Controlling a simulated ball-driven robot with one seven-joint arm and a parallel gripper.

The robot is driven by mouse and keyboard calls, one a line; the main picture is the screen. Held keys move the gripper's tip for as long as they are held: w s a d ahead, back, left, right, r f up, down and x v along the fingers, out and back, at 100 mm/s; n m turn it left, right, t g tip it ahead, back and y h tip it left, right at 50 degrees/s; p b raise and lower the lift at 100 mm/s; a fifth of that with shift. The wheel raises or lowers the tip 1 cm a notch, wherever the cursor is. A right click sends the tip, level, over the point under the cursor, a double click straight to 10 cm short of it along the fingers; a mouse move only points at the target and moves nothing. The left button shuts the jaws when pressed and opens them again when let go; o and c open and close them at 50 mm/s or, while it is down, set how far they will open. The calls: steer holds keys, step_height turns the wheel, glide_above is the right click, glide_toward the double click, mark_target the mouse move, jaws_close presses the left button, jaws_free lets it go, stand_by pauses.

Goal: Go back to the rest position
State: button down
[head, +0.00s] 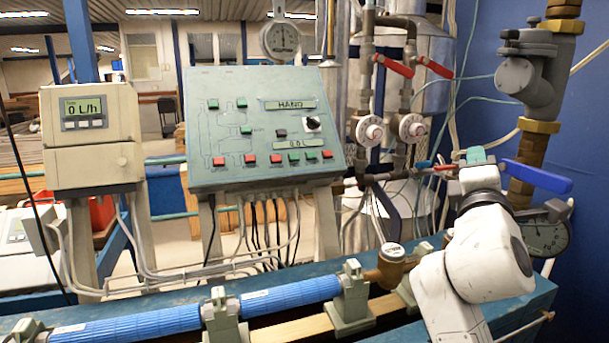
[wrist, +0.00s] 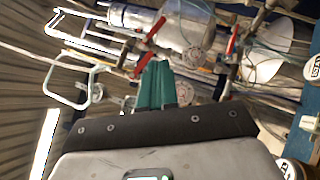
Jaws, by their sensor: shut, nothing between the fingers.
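My gripper (head: 476,155) is raised above the right end of the bench in the head view, with its teal fingers pointing up and away. In the wrist view my gripper (wrist: 155,85) has its teal fingers together with nothing between them. In the head view it appears just left of the blue lever handle (head: 537,176) and right of the valves with red handles; the distance in depth cannot be told. My white arm covers part of the bench's right end.
A green control panel (head: 262,125) and a display box reading 0 L/h (head: 90,125) stand at left and centre. Red-handled valves (head: 393,66) and a round gauge (head: 545,236) are near the arm. Blue pipes (head: 290,295) run along the teal bench (head: 520,300).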

steer(key=s+d+f+m+g+y, duration=0.1)
steer(key=s+f+m+g, duration=0.3)
steer(key=f, duration=0.8)
steer(key=s+d+f+m+g+y, duration=0.1)
steer(key=s+f+m+g, duration=0.3)
steer(key=f, duration=0.7)
steer(key=s+f+m+g+y, duration=0.25)
steer(key=s+f, duration=0.35)
steer(key=f, duration=0.6)
steer(key=s+a+f+m+g+y, duration=0.1)
steer(key=s+f+m+g, duration=0.1)
steer(key=s+f, duration=0.3)
steer(key=s+a+f+m+g+y, duration=0.1)
steer(key=s+f+m+g, duration=0.2)
steer(key=s, duration=1.1)
steer(key=s+a+f+m+g+y, duration=0.1)
steer(key=s+f+m+g, duration=0.1)
steer(key=s+f, duration=0.6)
steer(key=shift+s+a+f+g, duration=0.25)
steer(key=shift+s+g, duration=0.6)
steer(key=shift+s, duration=0.3)
steer(key=c, duration=1.8)
jaws_free()
steer(key=shift+m+y, duration=0.25)
